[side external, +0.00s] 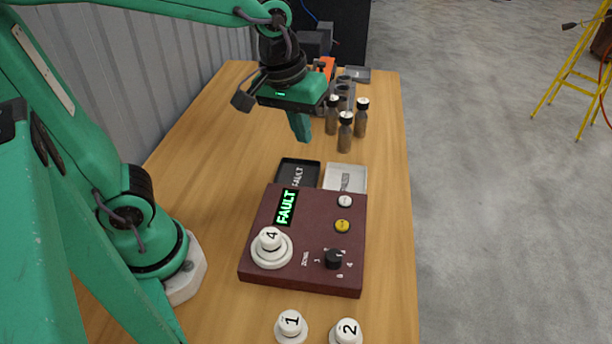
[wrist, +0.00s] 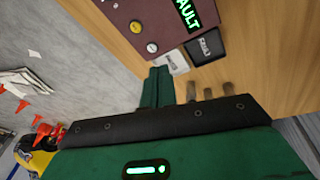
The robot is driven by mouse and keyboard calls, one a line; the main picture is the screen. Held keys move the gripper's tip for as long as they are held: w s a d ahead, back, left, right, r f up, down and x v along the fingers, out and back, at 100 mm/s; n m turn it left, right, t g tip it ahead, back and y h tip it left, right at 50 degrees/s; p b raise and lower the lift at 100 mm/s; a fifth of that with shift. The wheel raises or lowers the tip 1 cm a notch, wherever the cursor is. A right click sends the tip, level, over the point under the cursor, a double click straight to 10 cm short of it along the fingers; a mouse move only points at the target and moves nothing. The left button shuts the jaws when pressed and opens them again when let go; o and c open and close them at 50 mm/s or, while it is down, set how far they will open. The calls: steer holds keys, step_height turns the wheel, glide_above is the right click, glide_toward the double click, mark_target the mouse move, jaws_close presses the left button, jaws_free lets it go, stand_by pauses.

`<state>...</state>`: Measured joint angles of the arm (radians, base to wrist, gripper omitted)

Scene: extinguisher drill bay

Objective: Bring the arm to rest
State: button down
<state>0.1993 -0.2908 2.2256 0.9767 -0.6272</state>
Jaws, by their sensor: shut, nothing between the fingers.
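My arm is green and reaches over the wooden table (side external: 200,130). My gripper (side external: 301,134) hangs in the air above the table, behind the maroon panel box (side external: 305,277). Its fingers are together and hold nothing; they also show in the wrist view (wrist: 157,87). The box has a lit green FAULT display (side external: 286,207), a white piece marked 4 (side external: 270,242) seated on its left, a black knob (side external: 334,259), a yellow button (side external: 342,226) and a white button (side external: 345,201). My gripper is apart from all of these.
A black tray (side external: 283,172) and a white tray (side external: 356,171) lie behind the box. Several dark-capped bottles (side external: 345,136) stand to the right of my gripper. White pieces marked 1 (side external: 291,325) and 2 (side external: 346,331) stand at the front. The table's left middle is clear.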

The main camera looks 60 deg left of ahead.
steer(key=s+a+r+m+t, duration=0.1)
steer(key=s+a+m+t, duration=0.2)
steer(key=s+a+m, duration=0.2)
steer(key=shift+s+a+r, duration=0.2)
steer(key=shift+s+a, duration=0.3)
steer(key=shift+s, duration=0.7)
